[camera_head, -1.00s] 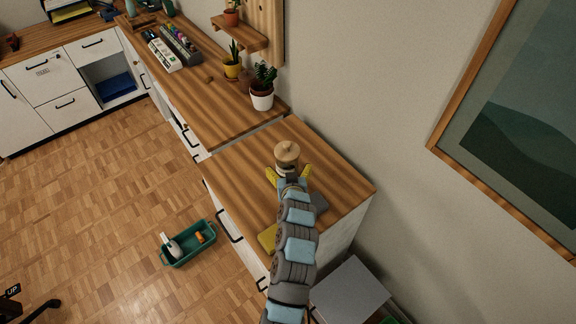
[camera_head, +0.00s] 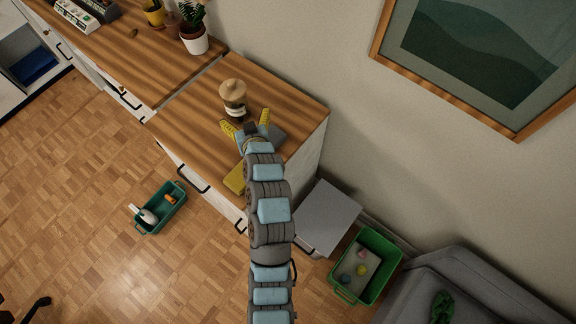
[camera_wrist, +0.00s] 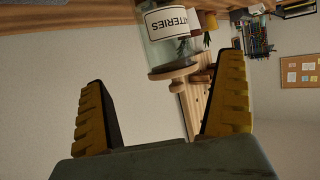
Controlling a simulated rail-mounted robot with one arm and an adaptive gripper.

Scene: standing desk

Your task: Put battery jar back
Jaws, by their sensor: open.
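The battery jar (camera_head: 234,97) stands upright on the wooden top of the near cabinet (camera_head: 289,91). It has a round wooden lid with a knob. My gripper (camera_head: 245,123) has yellow fingers spread apart, just on the near side of the jar. In the wrist view the open fingers (camera_wrist: 160,108) hold nothing, and the jar lies beyond their tips.
Potted plants (camera_head: 194,38) stand on the adjoining counter. A green caddy (camera_head: 160,208) and a green bin (camera_head: 367,266) are on the floor. A picture frame hangs on the wall.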

